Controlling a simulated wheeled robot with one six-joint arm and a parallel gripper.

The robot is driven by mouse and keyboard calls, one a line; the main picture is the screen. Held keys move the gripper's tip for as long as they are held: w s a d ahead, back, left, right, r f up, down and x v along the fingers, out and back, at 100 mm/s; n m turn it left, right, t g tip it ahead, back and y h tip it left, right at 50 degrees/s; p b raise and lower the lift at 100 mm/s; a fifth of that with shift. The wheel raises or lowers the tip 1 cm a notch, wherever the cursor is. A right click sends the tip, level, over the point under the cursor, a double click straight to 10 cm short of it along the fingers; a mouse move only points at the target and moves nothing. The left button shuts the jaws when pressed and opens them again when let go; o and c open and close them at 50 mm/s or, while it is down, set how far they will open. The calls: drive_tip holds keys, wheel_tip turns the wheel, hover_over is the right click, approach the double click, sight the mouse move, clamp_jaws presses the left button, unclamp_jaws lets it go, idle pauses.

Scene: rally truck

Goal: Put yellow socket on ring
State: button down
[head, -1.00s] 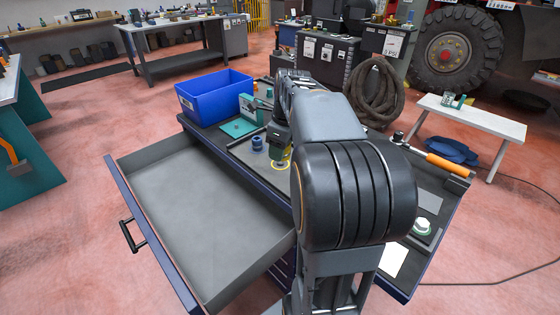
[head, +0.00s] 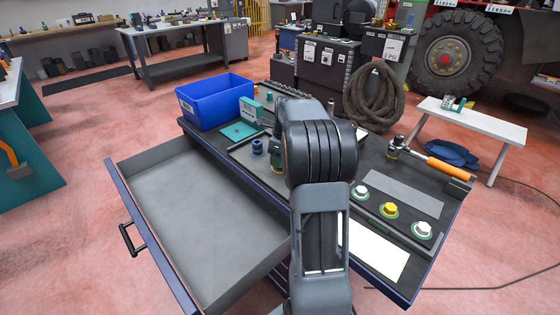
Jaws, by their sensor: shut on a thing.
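My gripper (head: 276,146) is pointing down over the left part of the cart top, mostly hidden behind my own arm.
A blue bin (head: 214,101) stands at the cart's back left corner. An open drawer (head: 203,205) juts out left. On the right lie a yellow hex piece (head: 390,210), two white ones and an orange-handled tool (head: 450,168). A coiled hose (head: 374,97) hangs behind.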

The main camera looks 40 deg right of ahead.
drive_tip(key=shift+f, duration=0.7)
drive_tip(key=shift+f, duration=0.15)
drive_tip(key=c, duration=0.5)
unclamp_jaws()
drive_tip(key=shift+c, duration=0.2)
